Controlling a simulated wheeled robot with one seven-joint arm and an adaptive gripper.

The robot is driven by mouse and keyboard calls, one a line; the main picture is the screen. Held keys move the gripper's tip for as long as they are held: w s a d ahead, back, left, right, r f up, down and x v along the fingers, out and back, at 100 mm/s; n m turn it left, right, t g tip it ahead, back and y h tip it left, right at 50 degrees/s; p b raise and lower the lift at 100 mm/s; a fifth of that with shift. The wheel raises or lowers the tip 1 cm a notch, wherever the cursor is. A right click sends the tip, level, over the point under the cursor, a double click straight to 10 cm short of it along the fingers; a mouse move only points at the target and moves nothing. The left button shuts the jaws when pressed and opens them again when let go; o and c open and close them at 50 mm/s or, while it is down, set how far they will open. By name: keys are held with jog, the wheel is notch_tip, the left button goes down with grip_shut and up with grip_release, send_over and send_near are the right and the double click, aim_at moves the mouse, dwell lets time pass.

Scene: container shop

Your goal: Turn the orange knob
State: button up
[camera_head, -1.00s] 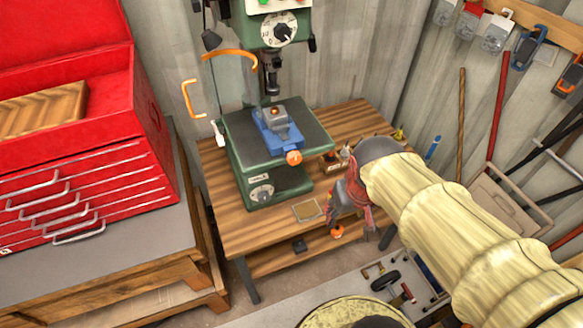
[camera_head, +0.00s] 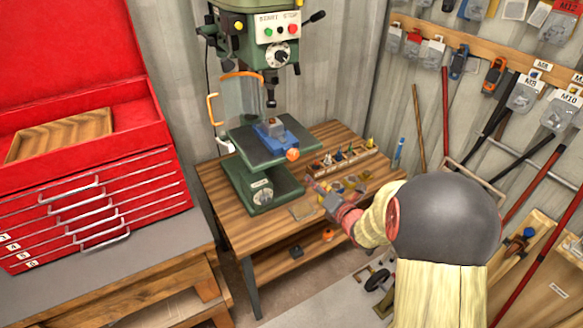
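The orange knob (camera_head: 293,154) sits on the front end of a blue vise (camera_head: 275,137). The vise rests on the green table of a drill press (camera_head: 262,190) and holds a grey block. My gripper (camera_head: 320,190) is right of and below the knob in the picture, over the right part of the wooden workbench (camera_head: 225,222), apart from the knob. It points up and left. Its fingers are small and partly lost against the things behind, so I cannot tell whether they are open.
A red tool chest (camera_head: 90,205) stands at the left. A row of small coloured items (camera_head: 345,158) lies on the bench behind my gripper. An orange-framed clear guard (camera_head: 240,97) hangs beside the drill head (camera_head: 271,85). Tools line the right wall.

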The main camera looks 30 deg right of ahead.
aim_at(295, 155)
jog(key=w+a+r+n+t+y, duration=0.1)
jog(key=a+r+n+t+y, duration=0.15)
jog(key=r+n, duration=0.5)
jog(key=shift+h, duration=0.25)
jog(key=w, duration=0.5)
jog(key=w+a, duration=0.1)
jog(key=w, duration=0.1)
jog(key=shift+w+f, duration=0.25)
jog(key=shift+w, duration=0.15)
jog(key=shift+c, duration=0.5)
jog(key=c, duration=1.1)
